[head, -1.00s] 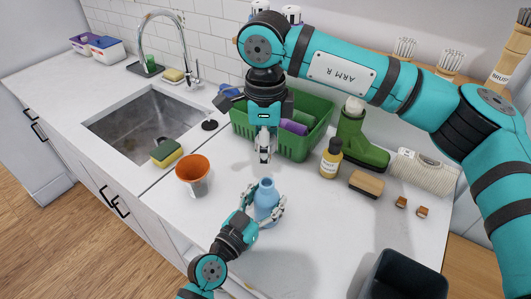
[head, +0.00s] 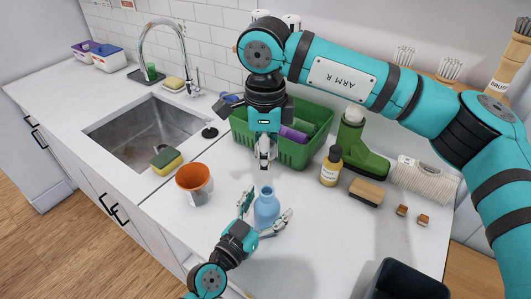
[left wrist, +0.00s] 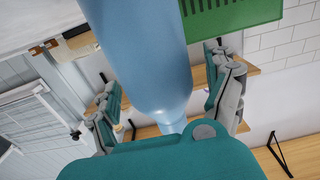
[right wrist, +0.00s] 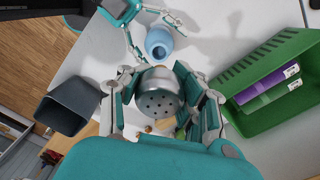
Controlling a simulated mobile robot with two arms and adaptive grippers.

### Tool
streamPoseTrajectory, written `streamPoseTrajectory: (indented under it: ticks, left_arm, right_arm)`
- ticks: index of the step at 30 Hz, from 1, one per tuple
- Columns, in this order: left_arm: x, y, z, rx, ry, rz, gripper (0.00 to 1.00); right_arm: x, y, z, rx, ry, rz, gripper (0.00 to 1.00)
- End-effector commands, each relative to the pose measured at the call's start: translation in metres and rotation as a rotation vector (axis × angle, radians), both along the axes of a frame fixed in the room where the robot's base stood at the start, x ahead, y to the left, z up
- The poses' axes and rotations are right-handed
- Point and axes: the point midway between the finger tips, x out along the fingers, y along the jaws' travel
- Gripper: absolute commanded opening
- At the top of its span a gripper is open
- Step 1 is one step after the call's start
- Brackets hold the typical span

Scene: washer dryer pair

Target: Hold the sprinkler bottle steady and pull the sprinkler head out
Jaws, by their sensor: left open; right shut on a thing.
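The light blue sprinkler bottle (head: 266,208) stands upright on the white counter, and its neck is open. My left gripper (head: 265,214) is open, with its fingers spread on both sides of the bottle; the bottle fills the middle of the left wrist view (left wrist: 150,60). My right gripper (head: 264,160) is above and behind the bottle, pointing down. In the right wrist view it is shut on the grey metal sprinkler head (right wrist: 159,100), whose perforated face shows. The head is apart from the bottle (right wrist: 159,43).
A green basket (head: 300,155) is behind my right gripper. A dark bin (head: 405,282) is at front right.

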Motion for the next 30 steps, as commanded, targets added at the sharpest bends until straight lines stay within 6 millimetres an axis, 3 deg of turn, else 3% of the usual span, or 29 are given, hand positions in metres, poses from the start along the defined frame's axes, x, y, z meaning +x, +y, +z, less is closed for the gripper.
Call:
streamPoseTrajectory:
  ticks: [10,21,30]
  left_arm:
    - [-0.01,0.007,-0.001,0.003,0.001,0.0,0.86]
    - [-0.074,0.048,-0.002,0.006,0.002,-0.004,0.86]
    - [-0.099,0.065,0.0,0.001,-0.001,-0.001,0.86]
  right_arm:
    - [0.0,0.0,0.0,0.0,0.0,0.0,0.0]
    - [0.0,0.0,0.0,0.0,0.0,0.0,0.0]
    - [0.0,0.0,0.0,0.0,0.0,0.0,0.0]
